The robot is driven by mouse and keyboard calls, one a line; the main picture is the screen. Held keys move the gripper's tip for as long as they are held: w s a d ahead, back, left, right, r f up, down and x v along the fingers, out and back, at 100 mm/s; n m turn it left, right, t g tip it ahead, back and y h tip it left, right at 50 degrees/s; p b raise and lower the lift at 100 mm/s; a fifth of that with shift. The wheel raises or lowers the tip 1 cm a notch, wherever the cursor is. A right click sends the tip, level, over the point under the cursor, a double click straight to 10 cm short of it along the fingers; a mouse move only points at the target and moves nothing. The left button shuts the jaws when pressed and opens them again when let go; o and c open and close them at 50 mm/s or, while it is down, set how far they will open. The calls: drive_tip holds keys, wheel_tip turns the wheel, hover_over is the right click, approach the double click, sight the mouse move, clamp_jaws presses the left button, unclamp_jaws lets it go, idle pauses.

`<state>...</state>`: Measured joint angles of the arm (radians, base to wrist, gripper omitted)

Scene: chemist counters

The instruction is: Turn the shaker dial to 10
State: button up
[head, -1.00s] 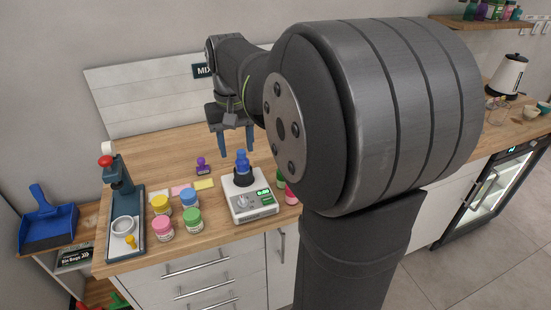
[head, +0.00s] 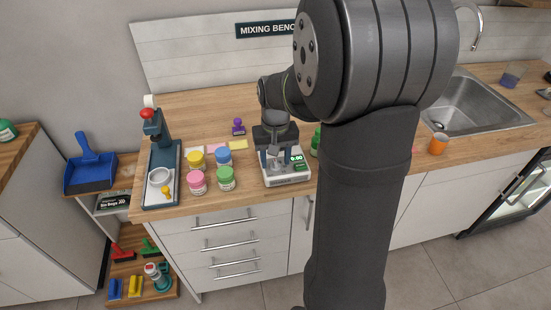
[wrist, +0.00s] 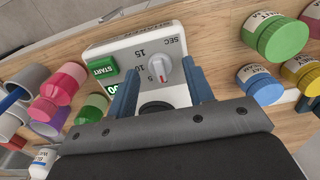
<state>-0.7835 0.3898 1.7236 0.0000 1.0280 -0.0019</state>
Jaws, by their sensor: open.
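The white shaker (head: 287,181) stands on the wooden counter, with a lit green display. In the wrist view its face shows a grey dial (wrist: 158,66) with the numbers 5, 10 and 15 along its left side and a green START button (wrist: 102,69). The dial's red mark is at its lower edge, close to the 5. My gripper (wrist: 159,70) is open, its blue fingers to either side of the dial in the picture; the right finger looks very close to it. I cannot tell whether either touches. In the head view my gripper (head: 274,155) covers the shaker's back part.
Pink (head: 197,182), green (head: 226,179), yellow (head: 196,160) and blue (head: 223,157) lidded jars stand left of the shaker. A press with a red knob (head: 147,114) is farther left. A purple stamp (head: 238,127) stands behind. A green-lidded jar (head: 316,141) is close on the right.

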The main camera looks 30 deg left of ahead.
drive_tip(key=shift+f, duration=0.3)
drive_tip(key=c, duration=1)
